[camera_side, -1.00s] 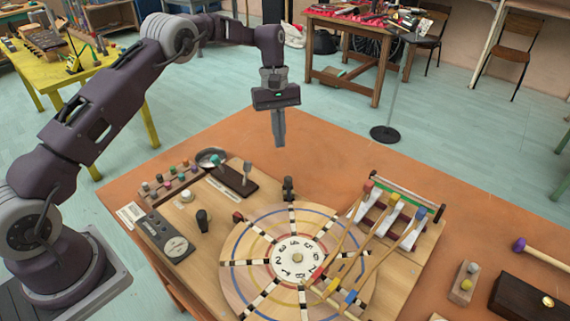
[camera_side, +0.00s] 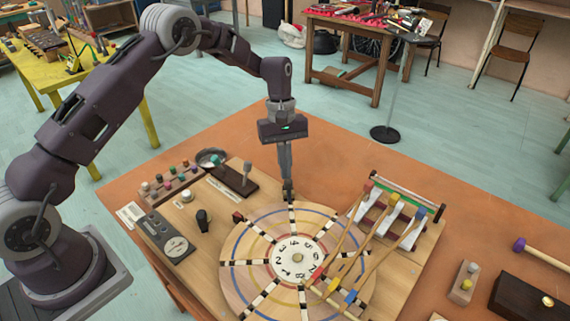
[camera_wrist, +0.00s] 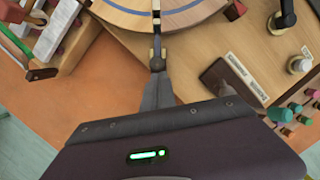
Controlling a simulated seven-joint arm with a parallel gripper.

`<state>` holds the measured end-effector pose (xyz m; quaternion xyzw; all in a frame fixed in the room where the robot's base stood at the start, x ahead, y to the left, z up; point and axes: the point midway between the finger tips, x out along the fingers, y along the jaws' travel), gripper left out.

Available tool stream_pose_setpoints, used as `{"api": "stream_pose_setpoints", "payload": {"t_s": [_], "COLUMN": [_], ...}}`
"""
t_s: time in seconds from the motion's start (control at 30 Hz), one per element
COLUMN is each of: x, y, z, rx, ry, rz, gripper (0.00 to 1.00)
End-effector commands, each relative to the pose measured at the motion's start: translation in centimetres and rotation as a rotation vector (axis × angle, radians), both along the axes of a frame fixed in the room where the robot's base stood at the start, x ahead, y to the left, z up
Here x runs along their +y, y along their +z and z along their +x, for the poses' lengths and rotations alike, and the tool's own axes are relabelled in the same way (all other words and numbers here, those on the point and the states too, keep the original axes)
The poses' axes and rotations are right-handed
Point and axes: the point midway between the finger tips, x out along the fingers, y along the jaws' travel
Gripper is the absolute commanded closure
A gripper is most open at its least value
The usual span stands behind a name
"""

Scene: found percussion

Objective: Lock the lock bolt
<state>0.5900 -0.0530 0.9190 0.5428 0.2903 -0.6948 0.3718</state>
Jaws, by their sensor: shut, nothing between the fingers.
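The lock bolt (camera_side: 289,195) appears to be the small dark post at the far rim of the numbered wooden wheel (camera_side: 240,268). In the wrist view the bolt (camera_wrist: 157,62) is a dark piece with a pale, brassy end, right at the wheel's edge (camera_wrist: 180,17). My gripper (camera_side: 287,178) is shut and empty, pointing down with its fingertips at the bolt's top. The wrist view shows the fingertips (camera_wrist: 157,79) over or against the bolt; I cannot tell whether they touch. The fingers hide part of the bolt in the side view.
A dark block with a grey lever (camera_side: 247,172) stands left of the bolt. A black knobbed lever (camera_side: 202,217) stands further left. A rack with white keys and wooden arms (camera_side: 395,225) is right of the wheel. The table (camera_side: 330,150) behind is clear.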

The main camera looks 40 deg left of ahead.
Motion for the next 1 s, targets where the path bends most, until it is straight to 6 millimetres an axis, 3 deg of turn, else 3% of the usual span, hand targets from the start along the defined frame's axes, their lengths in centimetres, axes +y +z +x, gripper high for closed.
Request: {"api": "stream_pose_setpoints", "payload": {"t_s": [0.13,0.47,0.57,0.73,1.0], "x": [-1.1,-1.2,-0.5,2.7,3.8], "y": [0.0,0.0,-0.1,-0.1,6.6], "z": [-1.1,-1.2,-0.7,1.5,2.3], "rx": [0.001,0.007,0.004,-0.004,-0.008], "ry": [-0.002,-0.003,0.0,0.005,0.002], "rz": [-0.001,-0.004,-0.003,0.002,0.003], "gripper": [1.0,1.0,1.0,1.0,1.0]}}
